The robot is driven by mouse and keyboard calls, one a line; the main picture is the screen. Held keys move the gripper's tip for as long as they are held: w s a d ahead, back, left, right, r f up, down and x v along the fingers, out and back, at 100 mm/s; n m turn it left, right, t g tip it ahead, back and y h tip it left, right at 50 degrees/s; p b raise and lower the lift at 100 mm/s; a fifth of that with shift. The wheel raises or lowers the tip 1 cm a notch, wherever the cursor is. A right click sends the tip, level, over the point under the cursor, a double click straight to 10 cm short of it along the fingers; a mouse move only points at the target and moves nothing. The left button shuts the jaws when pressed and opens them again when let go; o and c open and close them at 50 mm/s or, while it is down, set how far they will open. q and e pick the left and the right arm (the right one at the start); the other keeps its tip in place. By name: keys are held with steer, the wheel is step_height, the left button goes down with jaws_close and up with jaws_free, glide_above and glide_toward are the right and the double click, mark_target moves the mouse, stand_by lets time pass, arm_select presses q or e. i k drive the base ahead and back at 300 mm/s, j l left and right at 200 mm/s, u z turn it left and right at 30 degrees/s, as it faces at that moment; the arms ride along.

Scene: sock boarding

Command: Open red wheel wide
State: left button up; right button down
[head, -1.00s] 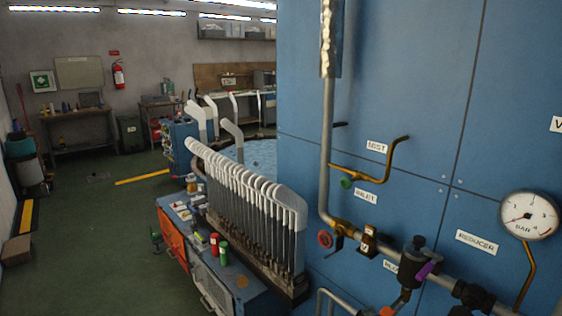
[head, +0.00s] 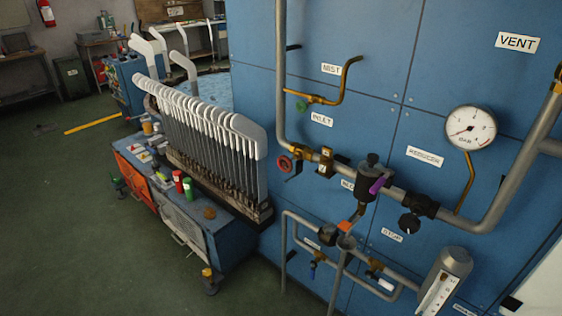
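The red wheel (head: 285,164) is a small round handwheel on a brass valve (head: 304,154) at the left end of the horizontal pipe. It sits on the blue panel below the INLET label (head: 322,119). How far the valve is turned cannot be told from this view. Neither of my grippers shows in the head view.
A pressure gauge (head: 470,128) and a black reducer (head: 370,178) with a purple part sit right of the wheel. A rack of white sock forms (head: 205,125) stands on a cart at left. Green floor (head: 60,210) lies open.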

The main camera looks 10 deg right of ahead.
mark_target(287, 162)
steer(key=z, duration=0.3)
steer(key=i+j+z, duration=0.15)
steer(key=z, duration=0.2)
steer(key=i+j+z, duration=0.1)
steer(key=j+z, duration=0.6)
steer(key=i+l, duration=0.05)
